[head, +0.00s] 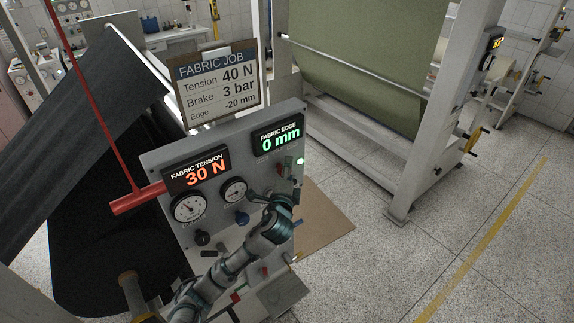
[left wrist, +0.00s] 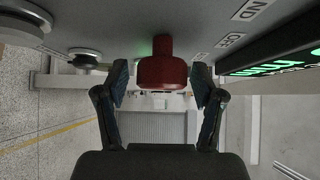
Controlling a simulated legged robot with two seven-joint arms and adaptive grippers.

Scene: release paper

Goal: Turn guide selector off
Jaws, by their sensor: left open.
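The grey control panel (head: 150,158) stands in the middle of the head view, tilted back. A small red knob (head: 279,169) sits below its green FABRIC EDGE display (head: 278,136), which reads 0 mm. My left gripper (head: 288,197) is at the panel's right side, just below that knob. In the left wrist view a red knob (left wrist: 162,70) stands out from the panel between my two open fingers (left wrist: 160,85), with gaps on both sides. Printed labels beside it are partly cut off; I cannot read its setting. My right gripper is not in view.
The FABRIC TENSION display (head: 196,172) reads 30 N above two gauges (head: 188,207). A blue knob (head: 241,217) and a black knob (head: 202,238) are left of my gripper. A red bar (head: 138,198) juts from the panel's left. A job sign (head: 216,83) stands behind.

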